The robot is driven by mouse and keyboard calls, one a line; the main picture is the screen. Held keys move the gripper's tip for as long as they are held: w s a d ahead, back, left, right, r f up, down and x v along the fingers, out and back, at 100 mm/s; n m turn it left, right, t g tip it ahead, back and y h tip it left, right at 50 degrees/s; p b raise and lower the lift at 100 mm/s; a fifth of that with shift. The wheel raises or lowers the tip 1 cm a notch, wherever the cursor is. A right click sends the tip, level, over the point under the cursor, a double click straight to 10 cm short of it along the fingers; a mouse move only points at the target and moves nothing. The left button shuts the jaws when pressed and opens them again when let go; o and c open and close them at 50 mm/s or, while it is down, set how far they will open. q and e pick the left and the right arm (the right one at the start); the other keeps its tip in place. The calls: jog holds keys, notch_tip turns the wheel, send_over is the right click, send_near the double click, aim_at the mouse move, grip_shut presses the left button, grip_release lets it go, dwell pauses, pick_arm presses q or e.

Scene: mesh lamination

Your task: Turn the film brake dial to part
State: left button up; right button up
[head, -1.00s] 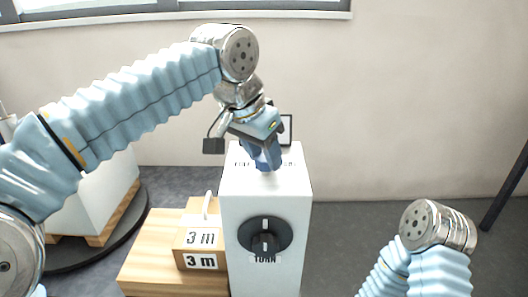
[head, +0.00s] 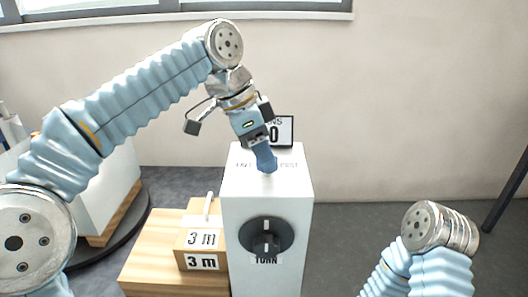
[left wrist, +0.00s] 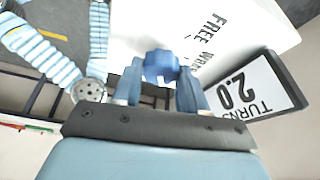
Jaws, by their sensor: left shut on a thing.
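A white cabinet (head: 265,190) stands in the middle of the head view. My left gripper (head: 266,160) comes down onto its top and is shut. The left wrist view shows a blue knob (left wrist: 162,65), apparently the film brake dial, between the fingers of my left gripper (left wrist: 160,88). In the head view the fingers mostly hide this knob. Printed words lie on the top around it; "FREE" and "WRAP" read in the wrist view. The knob's pointer direction cannot be told. My right gripper is out of view.
A black dial (head: 266,237) marked "TURN" is on the cabinet's front. A display (head: 284,131) behind the cabinet top reads "TURNS 2.0" in the wrist view (left wrist: 245,90). Wooden blocks (head: 197,250) marked "3 m" stand left of the cabinet. The floor to the right is open.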

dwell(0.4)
pick_arm(q)
jog(key=o, duration=1.1)
jog(key=shift+c, duration=0.2)
jog(key=v, duration=0.7)
jog(key=shift+r, duration=0.25)
jog(key=shift+a, duration=0.1)
